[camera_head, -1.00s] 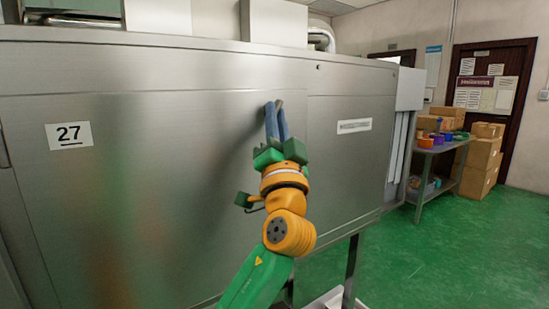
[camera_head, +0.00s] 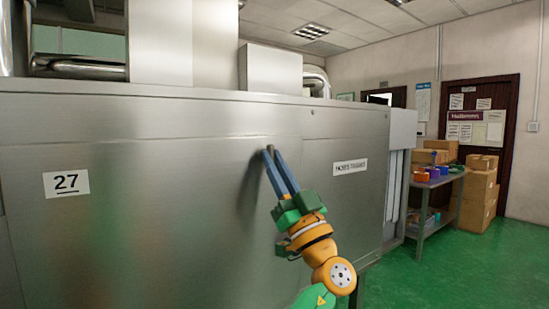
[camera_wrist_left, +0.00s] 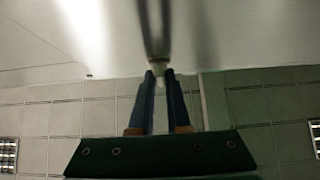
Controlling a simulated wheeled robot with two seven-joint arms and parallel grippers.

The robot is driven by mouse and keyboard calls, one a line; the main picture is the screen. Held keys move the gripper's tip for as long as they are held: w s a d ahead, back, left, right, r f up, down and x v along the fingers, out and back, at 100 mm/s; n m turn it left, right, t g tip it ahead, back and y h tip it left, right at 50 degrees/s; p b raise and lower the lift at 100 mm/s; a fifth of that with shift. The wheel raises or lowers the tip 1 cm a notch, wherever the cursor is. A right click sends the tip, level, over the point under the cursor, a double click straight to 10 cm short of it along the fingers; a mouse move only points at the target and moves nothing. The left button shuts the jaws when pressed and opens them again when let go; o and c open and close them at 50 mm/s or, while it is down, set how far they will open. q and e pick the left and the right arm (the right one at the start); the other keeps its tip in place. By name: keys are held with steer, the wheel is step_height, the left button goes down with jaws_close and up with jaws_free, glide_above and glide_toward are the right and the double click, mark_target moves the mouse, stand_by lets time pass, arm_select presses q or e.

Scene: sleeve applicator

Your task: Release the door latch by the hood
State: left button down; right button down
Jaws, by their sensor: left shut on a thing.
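The steel hood (camera_head: 130,210) is a large brushed-metal cabinet front with a "27" label (camera_head: 66,184) at its left. My left gripper (camera_head: 268,150) has its fingertips against the upper part of the front, just left of a vertical seam. In the left wrist view the blue fingers (camera_wrist_left: 159,74) are close together on a small pale piece (camera_wrist_left: 158,65) at the metal surface. It may be the door latch; the fingers mostly hide it, and the head view does not show it. My right gripper is not in view.
Pipes and boxy ducts (camera_head: 270,70) stand on top of the cabinet. A white text label (camera_head: 350,166) is right of the gripper. Further right are a shelf table (camera_head: 436,180) with coloured bins, cardboard boxes (camera_head: 480,190) and clear green floor.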

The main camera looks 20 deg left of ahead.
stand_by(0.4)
arm_select(q)
steer(key=c, duration=0.9)
jaws_free()
steer(key=b+v, duration=0.4)
steer(key=v, duration=0.3)
